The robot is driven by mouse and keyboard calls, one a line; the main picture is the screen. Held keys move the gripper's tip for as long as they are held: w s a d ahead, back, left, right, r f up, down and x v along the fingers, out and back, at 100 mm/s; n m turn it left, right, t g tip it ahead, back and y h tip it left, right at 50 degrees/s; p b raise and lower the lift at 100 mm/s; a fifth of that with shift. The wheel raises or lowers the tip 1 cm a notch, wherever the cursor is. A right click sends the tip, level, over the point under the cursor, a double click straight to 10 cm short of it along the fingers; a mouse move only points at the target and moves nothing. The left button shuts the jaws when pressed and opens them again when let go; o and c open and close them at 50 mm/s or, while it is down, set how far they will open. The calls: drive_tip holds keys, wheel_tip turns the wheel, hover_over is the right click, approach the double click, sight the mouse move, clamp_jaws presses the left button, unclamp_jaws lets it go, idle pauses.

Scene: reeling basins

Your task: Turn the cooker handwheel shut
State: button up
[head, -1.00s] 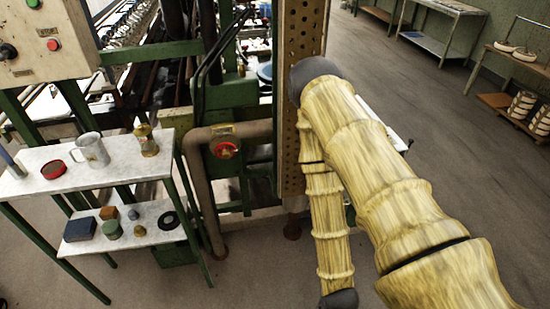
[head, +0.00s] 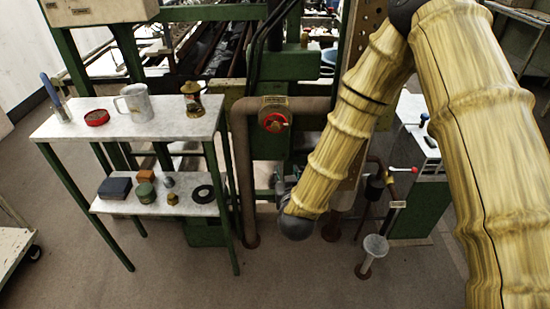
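A small red handwheel (head: 275,122) sits on the thick brown pipe at the left of the green machine frame, with a tan label plate (head: 274,101) just above it. The fingers cannot be made out.
A two-tier shelf table (head: 60,128) at left carries a grey mug (head: 134,104), a red dish (head: 97,118), a brass oil can (head: 193,101) and small blocks. The front floor is clear.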

sight(275, 129)
drive_tip(key=w+a+r+t+h+b, duration=0.1)
drive_tip(key=w+a+r+t+b, duration=0.2)
drive_tip(key=r, duration=0.6)
drive_tip(key=shift+m, duration=0.3)
drive_tip(key=shift+w+a, duration=0.2)
drive_tip(key=shift+w, duration=3.7)
